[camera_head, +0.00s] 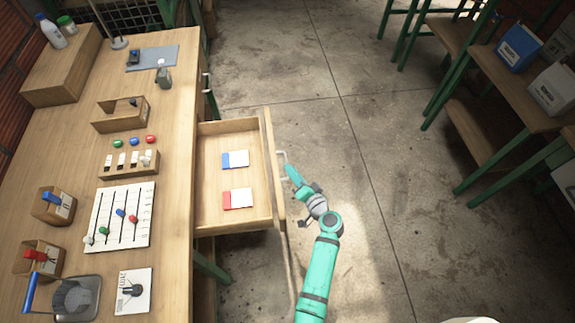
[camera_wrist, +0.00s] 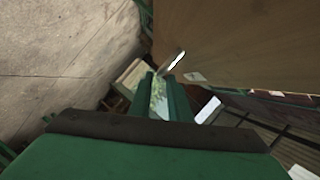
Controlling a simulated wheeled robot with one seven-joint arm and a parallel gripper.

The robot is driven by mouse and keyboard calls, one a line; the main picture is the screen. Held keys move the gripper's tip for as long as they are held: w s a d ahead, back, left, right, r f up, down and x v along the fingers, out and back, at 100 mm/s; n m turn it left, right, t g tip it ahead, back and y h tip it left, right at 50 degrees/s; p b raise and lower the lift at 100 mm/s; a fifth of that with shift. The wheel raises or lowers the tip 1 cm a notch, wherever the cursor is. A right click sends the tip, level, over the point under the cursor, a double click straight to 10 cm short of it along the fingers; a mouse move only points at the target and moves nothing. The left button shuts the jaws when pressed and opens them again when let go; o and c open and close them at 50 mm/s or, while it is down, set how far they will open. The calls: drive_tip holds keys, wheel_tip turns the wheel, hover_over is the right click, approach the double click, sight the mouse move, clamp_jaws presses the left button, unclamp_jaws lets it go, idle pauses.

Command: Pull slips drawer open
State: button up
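The slips drawer (camera_head: 210,215) is pulled well out from the right side of the wooden bench. A slip with a blue end (camera_head: 236,159) and a slip with a red end (camera_head: 238,199) lie flat inside it. Its metal handle (camera_head: 283,155) is on the front panel, facing right. My gripper (camera_head: 290,172) is at the handle from the right. In the wrist view, my gripper's fingers (camera_wrist: 160,80) are parted, with the handle (camera_wrist: 177,61) at their tips. I cannot tell whether they touch it.
The bench top (camera_head: 175,90) holds a bead board (camera_head: 112,232), small wooden holders and a grey scoop-like tool (camera_head: 75,298). Another drawer handle shows farther back. Concrete floor (camera_head: 370,180) is clear right of the drawer. Green-legged benches with boxes (camera_head: 518,48) stand at the right.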

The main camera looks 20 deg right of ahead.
drive_tip(key=shift+v, duration=2.65)
drive_tip(key=shift+w, duration=0.1)
